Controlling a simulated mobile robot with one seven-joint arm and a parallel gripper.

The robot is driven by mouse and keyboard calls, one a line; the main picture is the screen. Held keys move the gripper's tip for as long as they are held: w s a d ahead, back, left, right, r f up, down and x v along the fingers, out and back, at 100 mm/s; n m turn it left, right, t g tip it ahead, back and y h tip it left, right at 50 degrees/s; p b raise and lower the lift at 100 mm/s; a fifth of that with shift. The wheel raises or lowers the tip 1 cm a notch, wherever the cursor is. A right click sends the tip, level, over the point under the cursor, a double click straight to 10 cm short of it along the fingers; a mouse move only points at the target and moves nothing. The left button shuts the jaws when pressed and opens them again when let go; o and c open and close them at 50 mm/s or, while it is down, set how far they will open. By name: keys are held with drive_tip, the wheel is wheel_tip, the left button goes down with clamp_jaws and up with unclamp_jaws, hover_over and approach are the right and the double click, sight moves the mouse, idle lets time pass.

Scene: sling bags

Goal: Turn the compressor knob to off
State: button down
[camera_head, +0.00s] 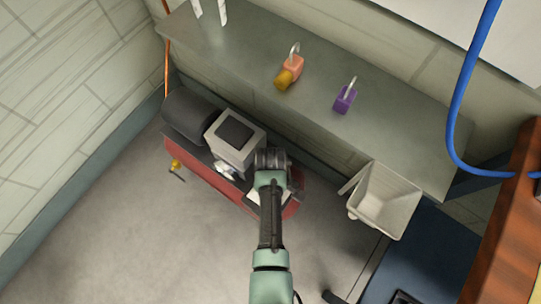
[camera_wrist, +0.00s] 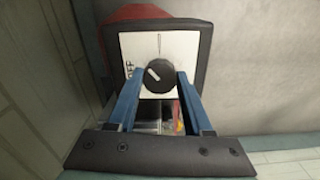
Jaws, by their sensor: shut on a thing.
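The compressor (camera_head: 181,157) stands on the floor by the wall in the head view, with a red body, a dark cylinder and a grey box on top. My arm reaches to its right end, where the knob is hidden. In the wrist view the round black knob (camera_wrist: 158,82) sits on a white dial plate (camera_wrist: 132,45) in a dark frame. Its white mark points to the upper left, and letters reading like "OFF" run along the plate's left side. My gripper (camera_wrist: 159,77) has its blue fingers on both sides of the knob, shut on it.
A pale bin (camera_head: 388,203) is to the right of my arm. A blue hose (camera_head: 459,100) hangs at right. The floor at left is clear.

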drive_tip(key=n+p, duration=0.2)
drive_tip(key=n, duration=0.3)
drive_tip(key=shift+r+n, duration=0.15)
drive_tip(key=shift+n, duration=0.15)
drive_tip(key=shift+n+p, duration=0.85)
drive_tip(key=shift+n, duration=1.35)
drive_tip(key=shift+c, duration=1.5)
unclamp_jaws()
wheel_tip(320, 180, up, 13)
drive_tip(key=p, duration=0.4)
drive_tip(key=shift+p, duration=0.4)
